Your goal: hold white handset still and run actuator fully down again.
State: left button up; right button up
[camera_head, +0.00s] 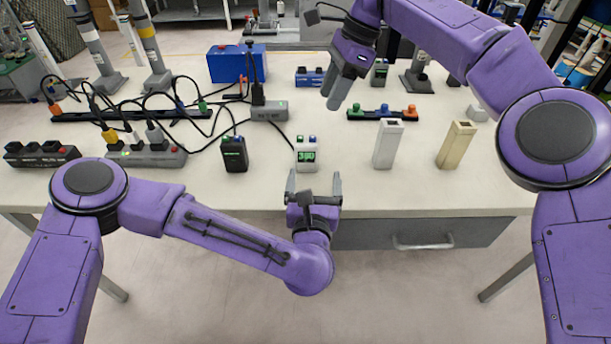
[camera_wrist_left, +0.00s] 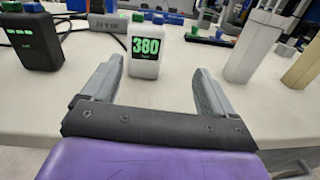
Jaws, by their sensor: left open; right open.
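The white handset (camera_head: 307,154) stands upright near the front edge of the table, with a green-lit display and blue and green buttons on top. In the left wrist view the handset (camera_wrist_left: 145,52) reads 380. My left gripper (camera_head: 313,182) is open and empty just in front of it, fingers pointing at it, not touching. My right gripper (camera_head: 340,92) is open, hanging above the table behind and right of the handset; its fingers nearly overlap in this view. I cannot tell which thing is the actuator.
A black handset (camera_head: 234,154) stands left of the white one. A white post (camera_head: 387,145) and a beige post (camera_head: 456,146) stand to the right. A grey box (camera_head: 268,111), power strips (camera_head: 145,155) and looping cables fill the left. A blue box (camera_head: 236,64) sits behind.

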aim_at(306, 145)
pick_arm(q)
jog(key=shift+w+a+r+n+y, duration=0.1)
jog(key=shift+w+a+n+y, duration=0.45)
jog(key=shift+a, duration=0.2)
jog(key=shift+w+a+r, duration=0.1)
jog(key=shift+w+a, duration=0.05)
jog(key=shift+w, duration=0.05)
jog(key=w, duration=1)
jog(key=c, duration=1.1)
pick_arm(e)
jog(key=shift+d, duration=0.15)
pick_arm(q)
jog(key=shift+c, duration=0.2)
pick_arm(e)
grip_shut()
jog(key=shift+r, duration=0.15)
